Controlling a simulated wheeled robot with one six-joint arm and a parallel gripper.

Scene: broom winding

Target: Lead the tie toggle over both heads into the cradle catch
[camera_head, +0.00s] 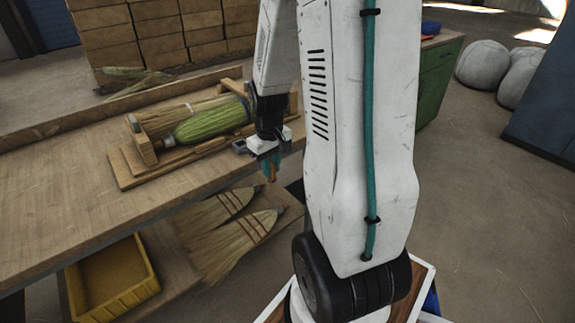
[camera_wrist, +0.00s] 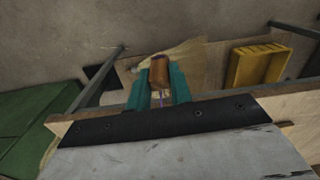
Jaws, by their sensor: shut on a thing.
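My gripper (camera_head: 270,164) is shut on a small brown toggle (camera_head: 272,174), just off the front edge of the bench and right of the cradle. In the wrist view the toggle (camera_wrist: 159,72) sits between the teal fingertips (camera_wrist: 160,80), with a thin purple cord below it. The wooden cradle (camera_head: 128,168) lies on the bench. Two heads rest in it side by side: a straw-coloured one (camera_head: 180,116) behind and a green one (camera_head: 208,122) in front. The cradle's right end is partly hidden by my arm, and I cannot make out the catch.
The bench top (camera_head: 60,200) is clear left of the cradle. Below, a shelf holds finished brooms (camera_head: 235,240) and a yellow bin (camera_head: 108,280), which also shows in the wrist view (camera_wrist: 258,66). A green cabinet (camera_head: 440,80) stands behind my arm to the right.

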